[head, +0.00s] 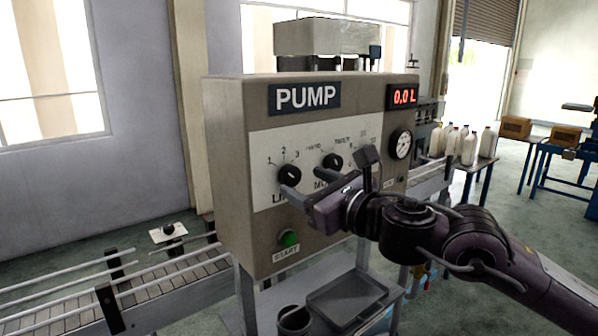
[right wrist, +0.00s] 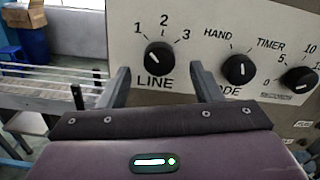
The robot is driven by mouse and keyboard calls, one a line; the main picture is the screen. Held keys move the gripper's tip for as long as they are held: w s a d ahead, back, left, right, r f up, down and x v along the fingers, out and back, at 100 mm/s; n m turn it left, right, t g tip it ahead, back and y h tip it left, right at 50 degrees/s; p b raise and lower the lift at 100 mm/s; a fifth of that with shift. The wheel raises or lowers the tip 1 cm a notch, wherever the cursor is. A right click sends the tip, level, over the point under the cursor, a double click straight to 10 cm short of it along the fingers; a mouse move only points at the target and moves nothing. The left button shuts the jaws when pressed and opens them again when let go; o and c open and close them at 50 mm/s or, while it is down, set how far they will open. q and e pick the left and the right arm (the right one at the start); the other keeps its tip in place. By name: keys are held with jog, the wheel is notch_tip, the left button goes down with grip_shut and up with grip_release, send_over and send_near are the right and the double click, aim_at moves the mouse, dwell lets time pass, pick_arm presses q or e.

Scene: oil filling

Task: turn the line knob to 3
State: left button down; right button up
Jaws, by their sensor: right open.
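The line knob (head: 289,174) is a round black knob on the white plate of the pump panel (head: 225,170). It also shows in the right wrist view (right wrist: 159,58), below the numbers 1, 2 and 3, and its white mark points up and left, toward 1. My right gripper (head: 316,181) is in front of the panel, to the lower right of the knob in the head view. In the right wrist view its open fingers (right wrist: 161,80) stand apart, one on each side below the knob, with nothing between them. My left gripper is not in view.
The mode knob (right wrist: 238,70) is close to the right finger, and the timer knob (right wrist: 298,78) is farther right. A green start button (head: 290,238) is below the line knob. A grey tray (head: 345,300) and a conveyor (head: 180,275) are lower down. The display (head: 403,97) reads 0.0 L.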

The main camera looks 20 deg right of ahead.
aim_at(289, 176)
jog(key=shift+p+x, duration=0.4)
jog(key=shift+x, duration=1.05)
jog(key=shift+c, duration=0.3)
jog(key=c, duration=0.9)
